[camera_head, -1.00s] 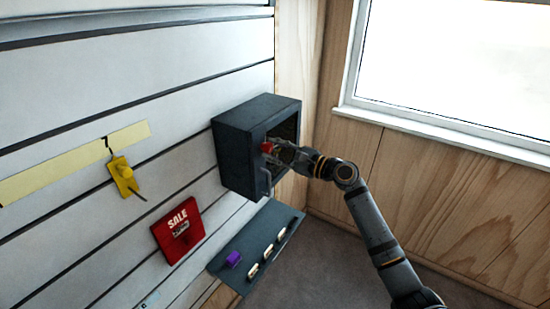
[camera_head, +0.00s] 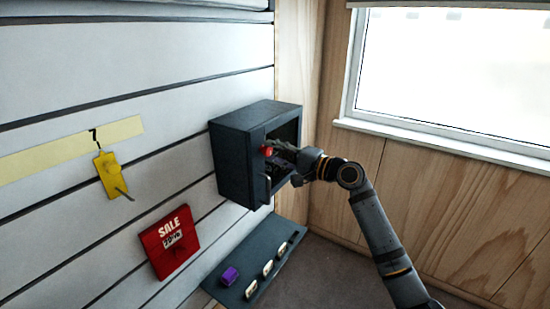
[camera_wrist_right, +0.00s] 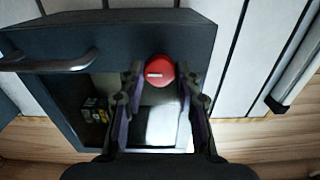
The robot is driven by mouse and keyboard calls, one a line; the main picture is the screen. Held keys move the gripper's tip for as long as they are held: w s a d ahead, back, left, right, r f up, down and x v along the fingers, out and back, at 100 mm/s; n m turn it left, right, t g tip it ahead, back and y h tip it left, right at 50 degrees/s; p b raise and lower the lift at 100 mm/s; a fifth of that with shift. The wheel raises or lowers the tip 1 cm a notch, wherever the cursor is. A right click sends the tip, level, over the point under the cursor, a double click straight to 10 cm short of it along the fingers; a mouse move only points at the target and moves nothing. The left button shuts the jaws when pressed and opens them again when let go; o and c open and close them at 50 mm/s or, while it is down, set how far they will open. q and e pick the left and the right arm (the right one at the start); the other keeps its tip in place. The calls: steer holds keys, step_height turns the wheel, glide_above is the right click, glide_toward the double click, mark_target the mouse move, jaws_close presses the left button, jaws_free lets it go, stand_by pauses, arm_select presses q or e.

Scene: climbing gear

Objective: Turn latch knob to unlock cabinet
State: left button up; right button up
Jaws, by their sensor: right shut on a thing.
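The cabinet (camera_head: 232,160) is a dark grey box fixed to the slatted wall in the middle of the head view. Its front has a glazed-looking dark panel and a bar handle (camera_wrist_right: 45,62), which is at the left in the right wrist view. The latch knob (camera_wrist_right: 159,69) is round and red, with a short white mark lying about level; it also shows in the head view (camera_head: 266,151). My right gripper (camera_wrist_right: 161,76) is shut on the knob, one finger on each side. In the head view my right gripper (camera_head: 273,151) reaches the cabinet front from the right. My left gripper is out of view.
A grey shelf (camera_head: 262,247) below the cabinet holds a purple item (camera_head: 229,275) and several small pale items. A red sale sign (camera_head: 170,241) and a yellow item on a hook (camera_head: 111,174) hang on the wall. A window (camera_head: 455,75) is at the right.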

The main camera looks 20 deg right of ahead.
stand_by(0.4)
steer(key=o, duration=1.1)
steer(key=shift+o, duration=0.2)
steer(key=v, duration=0.7)
steer(key=shift+s, duration=0.2)
steer(key=shift+d, duration=0.15)
